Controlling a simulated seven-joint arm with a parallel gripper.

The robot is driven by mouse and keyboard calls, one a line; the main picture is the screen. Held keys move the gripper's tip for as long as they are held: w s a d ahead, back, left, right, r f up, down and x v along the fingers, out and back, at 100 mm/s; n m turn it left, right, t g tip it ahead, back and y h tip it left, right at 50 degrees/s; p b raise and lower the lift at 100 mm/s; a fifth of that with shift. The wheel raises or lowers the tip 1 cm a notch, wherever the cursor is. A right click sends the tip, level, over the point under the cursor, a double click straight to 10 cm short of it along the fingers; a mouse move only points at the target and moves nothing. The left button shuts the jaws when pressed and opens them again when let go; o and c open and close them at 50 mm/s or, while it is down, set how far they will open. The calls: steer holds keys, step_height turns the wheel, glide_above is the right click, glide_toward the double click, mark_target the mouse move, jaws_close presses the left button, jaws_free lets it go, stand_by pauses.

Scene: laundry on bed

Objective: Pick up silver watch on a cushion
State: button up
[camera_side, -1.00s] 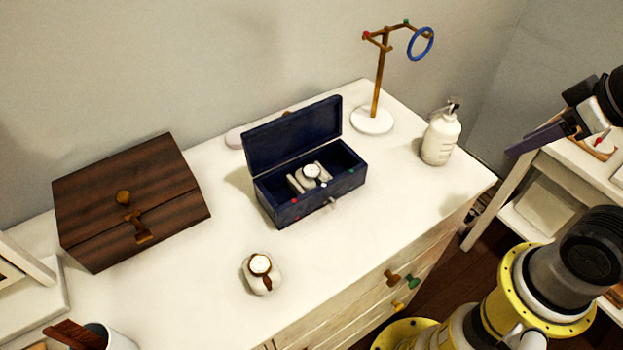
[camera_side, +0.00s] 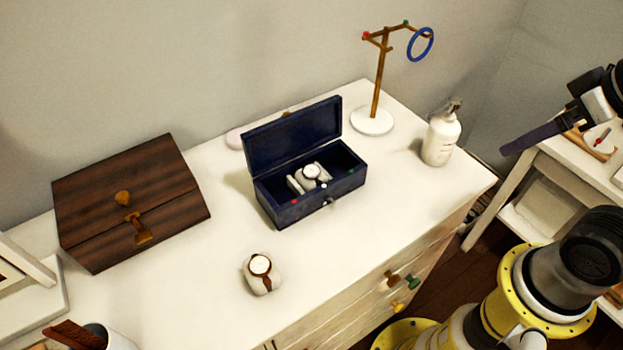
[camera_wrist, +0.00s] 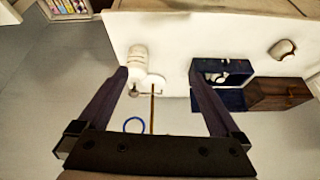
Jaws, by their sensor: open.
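A silver watch (camera_side: 312,171) with a pale face sits on a white cushion (camera_side: 298,180) inside the open dark blue box (camera_side: 300,207). The box also shows upside down in the wrist view (camera_wrist: 236,68), with the pale watch and cushion small inside. A second watch (camera_side: 261,265) with a brown strap and gold rim is on its own white cushion on the dresser's front part. My gripper (camera_wrist: 157,74) is open and empty. In the side view it hangs at the far right, well away from the box, beyond the dresser's right edge.
The white dresser top (camera_side: 200,290) has free room in front of the box. A wooden chest (camera_side: 130,195) stands left, a white bottle (camera_side: 441,137) right, and a stand (camera_side: 379,75) with a blue ring (camera_side: 420,44) behind. The box's raised lid (camera_side: 293,135) is at its back.

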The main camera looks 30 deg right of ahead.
steer(key=w+a+r+m+g, duration=0.1)
steer(key=w+a+r, duration=0.25)
steer(key=w, duration=0.35)
steer(key=w+a+r+g, duration=0.1)
steer(key=w+a+r, duration=0.2)
steer(key=w+r, duration=0.35)
steer(key=n+g, duration=0.2)
steer(key=g, duration=0.2)
glide_above(311, 171)
step_height(311, 171, down, 14)
steer(key=f, duration=0.6)
steer(key=shift+s+d+f, duration=0.2)
steer(key=shift+s+f, duration=0.05)
steer(key=shift+w+a+f, duration=0.1)
steer(key=shift+w+f, duration=0.05)
steer(key=shift+f, duration=1.4)
steer(key=shift+w+a+f, duration=0.1)
steer(key=shift+f, duration=1.4)
steer(key=shift+r, duration=0.1)
steer(key=c, duration=1.5)
